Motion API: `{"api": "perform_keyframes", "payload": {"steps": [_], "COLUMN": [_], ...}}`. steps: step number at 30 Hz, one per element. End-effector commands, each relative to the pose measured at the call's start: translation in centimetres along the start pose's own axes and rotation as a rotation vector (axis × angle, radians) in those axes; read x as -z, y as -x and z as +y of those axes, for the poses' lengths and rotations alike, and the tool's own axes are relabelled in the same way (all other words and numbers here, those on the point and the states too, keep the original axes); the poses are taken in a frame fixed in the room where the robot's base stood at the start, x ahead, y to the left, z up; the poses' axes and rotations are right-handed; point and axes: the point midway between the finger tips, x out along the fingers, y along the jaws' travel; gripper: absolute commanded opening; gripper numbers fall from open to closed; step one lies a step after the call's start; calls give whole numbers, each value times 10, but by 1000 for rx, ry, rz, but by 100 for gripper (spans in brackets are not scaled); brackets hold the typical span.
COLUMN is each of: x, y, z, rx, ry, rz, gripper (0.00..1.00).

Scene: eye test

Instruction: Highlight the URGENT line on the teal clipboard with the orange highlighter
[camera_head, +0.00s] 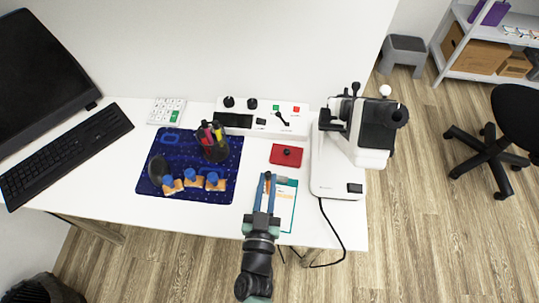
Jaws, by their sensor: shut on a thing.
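The teal clipboard (295,184) lies on the white table near its front edge, with a white printed sheet (284,207) on it. My gripper (267,177) comes in from the front and covers the clipboard's left part. Its blue fingers are shut on a small, slim thing that looks like the orange highlighter (267,187), mostly hidden between them. I cannot tell whether its tip touches the sheet. The writing, including the URGENT line, is too small to read.
A dark blue mat (225,177) at left holds a pen cup (213,143), a black mouse-like thing (157,167) and several blue-topped items. A red box (286,155) lies behind the clipboard. A white microscope-like machine (335,178) stands right, its cable hanging over the front edge.

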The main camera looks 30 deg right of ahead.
Motion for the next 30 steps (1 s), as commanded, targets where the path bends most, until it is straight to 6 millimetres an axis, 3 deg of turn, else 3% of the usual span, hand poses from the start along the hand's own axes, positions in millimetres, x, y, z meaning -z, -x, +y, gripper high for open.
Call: {"api": "perform_keyframes", "payload": {"steps": [30], "x": [0], "y": [-1], "z": [-26], "rx": [2], "ry": [0], "rz": [0], "gripper": [0]}}
